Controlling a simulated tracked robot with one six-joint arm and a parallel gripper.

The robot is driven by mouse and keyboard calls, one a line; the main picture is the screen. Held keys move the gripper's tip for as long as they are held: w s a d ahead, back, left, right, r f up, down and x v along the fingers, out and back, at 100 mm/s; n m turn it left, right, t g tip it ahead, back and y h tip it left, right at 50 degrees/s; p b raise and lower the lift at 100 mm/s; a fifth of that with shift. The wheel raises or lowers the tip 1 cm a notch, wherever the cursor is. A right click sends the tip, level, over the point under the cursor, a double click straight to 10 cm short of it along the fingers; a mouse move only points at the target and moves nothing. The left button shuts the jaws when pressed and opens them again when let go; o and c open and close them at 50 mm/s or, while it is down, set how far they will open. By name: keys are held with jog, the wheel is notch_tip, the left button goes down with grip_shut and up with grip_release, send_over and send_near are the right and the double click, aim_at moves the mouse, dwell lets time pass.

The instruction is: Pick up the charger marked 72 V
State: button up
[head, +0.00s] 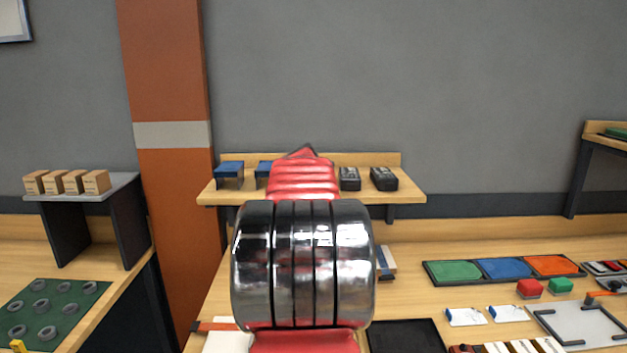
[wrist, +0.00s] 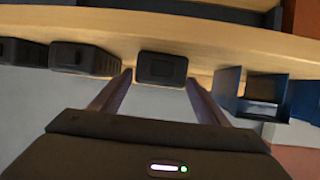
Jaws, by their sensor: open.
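Three dark chargers stand on a wooden shelf (head: 312,202). In the wrist view, one charger (wrist: 161,68) lies in line between the tips of my open gripper (wrist: 159,77); I cannot tell if the tips are beside it or short of it. A second charger (wrist: 85,58) and a third charger (wrist: 12,51) stand to its left. In the head view, two chargers show right of my arm, one nearer (head: 349,178) and one farther right (head: 384,178). My arm hides the other charger and my gripper there. No voltage marking is readable.
Blue holders stand on the shelf's left part, one at the end (head: 229,173) and one beside my arm (head: 264,168). In the wrist view a blue holder (wrist: 262,92) is close to the right finger. An orange pillar (head: 170,200) rises left of the shelf.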

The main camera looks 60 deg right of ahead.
jog(key=shift+c, duration=0.2)
dwell(0.4)
jog(key=c, duration=1.5)
jog(key=shift+r, duration=0.1)
jog(key=shift+r, duration=0.1)
notch_tip(320, 180, up, 10)
jog(key=shift+f, duration=0.15)
